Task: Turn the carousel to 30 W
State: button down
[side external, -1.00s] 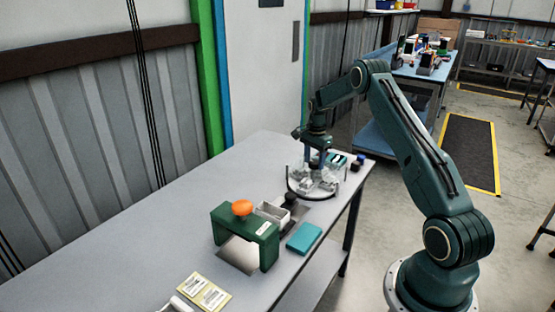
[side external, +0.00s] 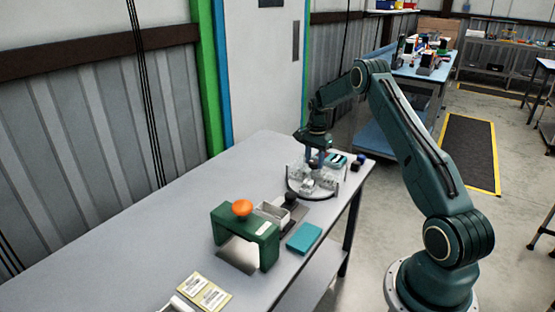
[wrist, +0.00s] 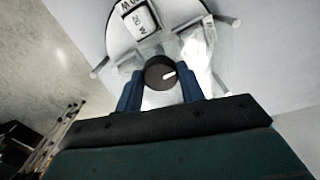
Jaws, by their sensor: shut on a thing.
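The carousel (side external: 296,187) is a round pale disc with several block-like pieces on it, near the far end of the table. In the wrist view, the carousel (wrist: 180,10) shows pegs sticking out around its rim. My gripper (wrist: 160,84) is over its middle, with its blue fingers on either side of a dark round knob (wrist: 153,70), shut on it. The knob has a white pointer mark. A white block (wrist: 138,20) carries a small upside-down label ending in W; its number is hard to read. My gripper (side external: 314,163) hides part of the carousel in the side view.
Small dark items (side external: 357,164) sit right of the carousel.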

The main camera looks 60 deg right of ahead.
jog(key=shift+n, duration=6.4)
jog(key=shift+s+d+r+n, duration=0.1)
jog(key=shift+n, duration=4.2)
jog(key=shift+d+n, duration=0.1)
jog(key=shift+n, duration=6.4)
